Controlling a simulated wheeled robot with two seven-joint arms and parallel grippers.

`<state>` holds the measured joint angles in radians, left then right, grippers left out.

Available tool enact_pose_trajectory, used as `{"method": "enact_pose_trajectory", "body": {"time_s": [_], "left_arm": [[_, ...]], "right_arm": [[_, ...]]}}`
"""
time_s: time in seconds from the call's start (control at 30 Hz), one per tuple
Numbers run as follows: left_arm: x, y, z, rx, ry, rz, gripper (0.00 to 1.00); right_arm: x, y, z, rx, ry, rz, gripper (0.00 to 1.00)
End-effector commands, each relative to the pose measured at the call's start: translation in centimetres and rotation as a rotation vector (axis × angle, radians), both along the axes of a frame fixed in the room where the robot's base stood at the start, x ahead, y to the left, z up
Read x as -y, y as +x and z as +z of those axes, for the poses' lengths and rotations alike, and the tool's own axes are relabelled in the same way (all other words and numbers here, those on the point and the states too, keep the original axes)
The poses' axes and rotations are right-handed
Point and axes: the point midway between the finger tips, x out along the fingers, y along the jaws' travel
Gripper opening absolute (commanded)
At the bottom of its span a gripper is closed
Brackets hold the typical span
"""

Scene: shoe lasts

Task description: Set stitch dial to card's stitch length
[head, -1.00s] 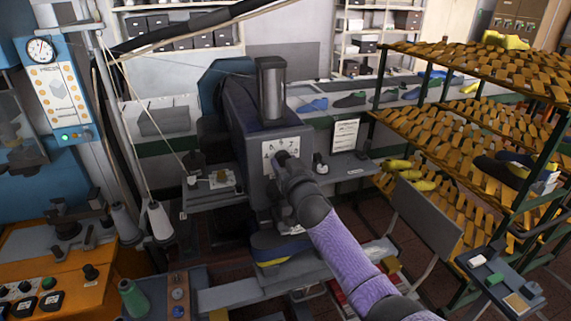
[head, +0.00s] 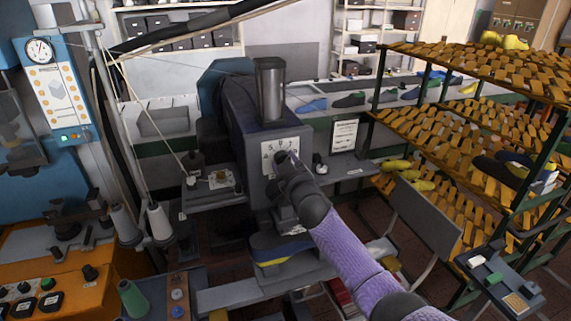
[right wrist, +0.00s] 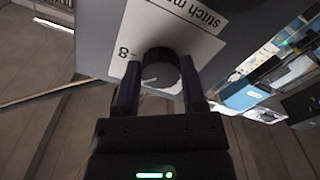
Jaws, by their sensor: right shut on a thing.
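The stitch dial is a dark round knob on a white numbered plate (head: 267,150) on the grey machine's front. In the right wrist view the dial (right wrist: 160,68) sits between the two fingers of my right gripper (right wrist: 160,85), which is shut on it. An upside-down "8" and part of the word "stitch" show on the plate there. A pale mark shows on the knob's lower left; which number it points to is unclear. In the head view my right gripper (head: 286,160) covers much of the dial. The printed card (head: 343,135) stands right of the machine; its text is too small to read. My left gripper is not in view.
The grey machine (head: 235,110) stands on a bench with a small knob (head: 320,164) at right. A slatted shoe rack (head: 450,130) stands at right. Thread cones (head: 160,220) and an orange console (head: 60,270) are at left.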

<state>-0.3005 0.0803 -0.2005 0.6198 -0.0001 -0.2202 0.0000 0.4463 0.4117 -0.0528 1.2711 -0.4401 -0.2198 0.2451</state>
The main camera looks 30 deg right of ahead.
Motion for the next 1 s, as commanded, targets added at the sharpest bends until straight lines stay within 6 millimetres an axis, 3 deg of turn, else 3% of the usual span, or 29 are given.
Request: {"method": "enact_pose_trajectory", "body": {"time_s": [0.67, 0.7, 0.87, 1.0], "left_arm": [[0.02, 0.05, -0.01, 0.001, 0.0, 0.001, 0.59], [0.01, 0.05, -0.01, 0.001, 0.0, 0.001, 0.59], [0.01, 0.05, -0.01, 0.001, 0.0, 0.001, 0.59], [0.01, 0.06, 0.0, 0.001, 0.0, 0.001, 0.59]], "right_arm": [[0.05, -0.03, -0.13, -0.02, -0.065, -0.001, 0.0], [0.05, -0.03, -0.13, -0.02, -0.065, -0.001, 0.55], [0.03, -0.02, -0.09, -0.019, -0.065, -0.001, 0.88], [0.03, -0.02, -0.05, -0.017, -0.066, -0.001, 0.88]]}}
